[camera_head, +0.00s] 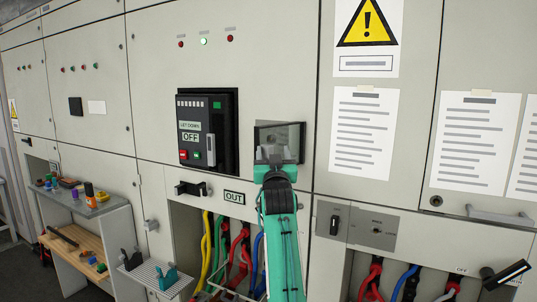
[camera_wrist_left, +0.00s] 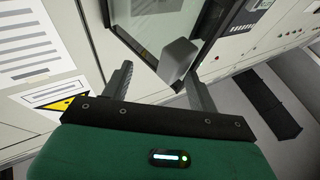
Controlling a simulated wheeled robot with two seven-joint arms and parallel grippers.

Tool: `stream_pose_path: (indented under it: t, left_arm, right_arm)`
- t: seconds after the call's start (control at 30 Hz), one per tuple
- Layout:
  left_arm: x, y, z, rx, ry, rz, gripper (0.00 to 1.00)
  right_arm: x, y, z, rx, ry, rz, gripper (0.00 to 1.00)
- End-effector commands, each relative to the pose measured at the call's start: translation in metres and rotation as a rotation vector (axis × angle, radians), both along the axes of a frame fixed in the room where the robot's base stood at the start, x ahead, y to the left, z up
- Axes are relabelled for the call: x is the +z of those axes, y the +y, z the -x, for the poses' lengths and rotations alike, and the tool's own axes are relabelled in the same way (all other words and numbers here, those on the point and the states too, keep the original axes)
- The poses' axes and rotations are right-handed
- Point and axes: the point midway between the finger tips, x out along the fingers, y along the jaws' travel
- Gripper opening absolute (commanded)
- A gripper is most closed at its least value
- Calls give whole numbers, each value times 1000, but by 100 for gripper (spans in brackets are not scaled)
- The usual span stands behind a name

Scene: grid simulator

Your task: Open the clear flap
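The clear flap (camera_head: 292,134) is a dark-framed see-through panel on the grey cabinet front, right of the black breaker unit. It also shows in the left wrist view (camera_wrist_left: 150,22) at the top. My left gripper (camera_head: 275,156) is in front of its lower part and hides some of it. In the left wrist view my left gripper (camera_wrist_left: 158,78) has its two dark fingers apart. A grey block (camera_wrist_left: 178,60) shows at the flap, beyond the gap between the fingers. I cannot tell whether the fingers touch it. My right gripper is not in view.
An OUT label (camera_head: 235,197) sits above an open bay with coloured cables (camera_head: 237,250). Paper sheets (camera_head: 362,135) hang at right. A workbench (camera_head: 75,240) with small tools stands at lower left.

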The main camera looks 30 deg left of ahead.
Motion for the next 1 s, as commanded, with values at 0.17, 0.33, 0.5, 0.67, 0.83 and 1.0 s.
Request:
stream_pose_path:
  t: [0.17, 0.33, 0.5, 0.67, 0.83, 1.0]
  left_arm:
    - [1, -7, -3, -14, 1, -1, 45]
    - [0, -7, -3, -13, 3, -1, 45]
    - [1, -7, -2, -11, -1, -1, 45]
    - [-5, -15, 0, -12, 2, 0, 45]
    - [-12, -24, 4, -11, 5, 3, 45]
    - [-21, -34, 7, -10, 10, 3, 45]
  right_arm:
    - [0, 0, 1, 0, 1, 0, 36]
    - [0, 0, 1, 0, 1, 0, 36]
    - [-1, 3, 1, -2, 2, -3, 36]
    - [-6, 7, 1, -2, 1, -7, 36]
    - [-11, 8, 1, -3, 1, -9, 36]
    - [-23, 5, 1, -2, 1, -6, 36]
